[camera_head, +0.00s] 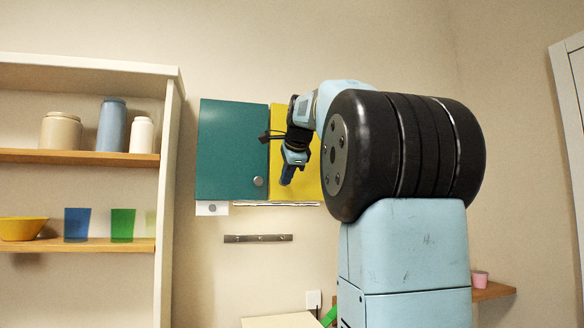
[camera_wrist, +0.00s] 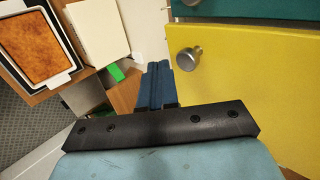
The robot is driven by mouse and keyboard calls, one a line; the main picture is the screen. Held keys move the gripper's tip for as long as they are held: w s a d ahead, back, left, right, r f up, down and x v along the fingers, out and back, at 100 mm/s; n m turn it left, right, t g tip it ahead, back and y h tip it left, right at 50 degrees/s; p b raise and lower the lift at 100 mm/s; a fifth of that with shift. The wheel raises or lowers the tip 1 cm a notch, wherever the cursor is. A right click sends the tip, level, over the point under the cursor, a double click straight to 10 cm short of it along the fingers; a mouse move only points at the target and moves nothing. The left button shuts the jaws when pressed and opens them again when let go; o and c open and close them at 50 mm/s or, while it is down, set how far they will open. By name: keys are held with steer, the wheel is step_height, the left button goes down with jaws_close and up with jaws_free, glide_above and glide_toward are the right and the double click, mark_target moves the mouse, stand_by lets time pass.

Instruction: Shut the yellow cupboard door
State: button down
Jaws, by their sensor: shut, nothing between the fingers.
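The yellow cupboard door (camera_head: 311,180) is on the wall cupboard, right of a teal door (camera_head: 230,150). My arm hides part of it in the head view. In the wrist view the yellow door (camera_wrist: 250,85) fills the right side, with a round silver knob (camera_wrist: 187,59) near its edge. I cannot tell how far it stands open. My gripper (camera_head: 286,178) is in front of the yellow door in the head view. In the wrist view its blue fingers (camera_wrist: 158,82) are together and empty, pointing just left of the knob, with no clear contact.
A shelf unit (camera_head: 172,190) with jars, a yellow bowl and cups stands at the left. A hook rail (camera_head: 258,239) is below the cupboard. A small wooden shelf (camera_head: 495,291) with a pink cup (camera_head: 480,279) is at the right. The wall around the cupboard is mostly clear.

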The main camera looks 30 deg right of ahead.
steer(key=shift+w+d, duration=0.2)
steer(key=shift+w, duration=0.5)
steer(key=shift+w+d, duration=0.15)
steer(key=shift+w, duration=0.55)
steer(key=shift+w+a, duration=0.15)
steer(key=shift+w, duration=1.05)
steer(key=shift+a+r, duration=0.1)
